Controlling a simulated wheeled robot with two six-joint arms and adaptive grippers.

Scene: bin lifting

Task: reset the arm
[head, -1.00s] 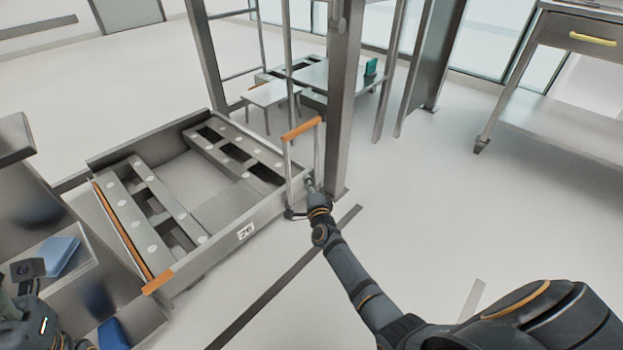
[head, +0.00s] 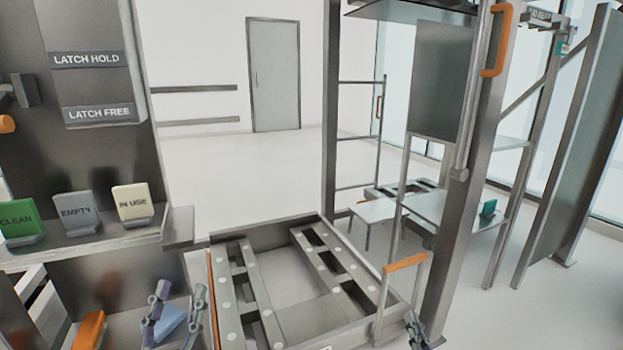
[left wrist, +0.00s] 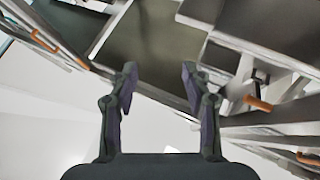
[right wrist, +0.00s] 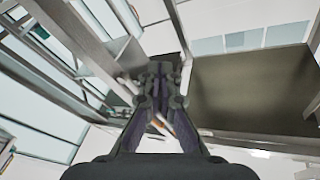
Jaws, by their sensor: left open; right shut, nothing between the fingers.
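My left gripper (head: 176,305) shows at the bottom left of the head view, in front of the shelf unit. Its fingers stand apart with nothing between them, and the left wrist view shows the same open gap (left wrist: 158,78). My right gripper (head: 414,324) is at the bottom edge of the head view, beside the upright post and near the orange-topped handle (head: 405,262). In the right wrist view its fingers (right wrist: 160,72) are together, with nothing held. Most of both arms is out of the head view.
A grey low frame with rollers (head: 300,334) lies at bottom centre. A steel post (head: 452,250) stands right of it. The left panel carries LATCH HOLD (head: 87,60) and LATCH FREE (head: 98,113) labels. CLEAN (head: 20,217), EMPTY (head: 76,209) and IN USE (head: 132,202) cards stand on a shelf.

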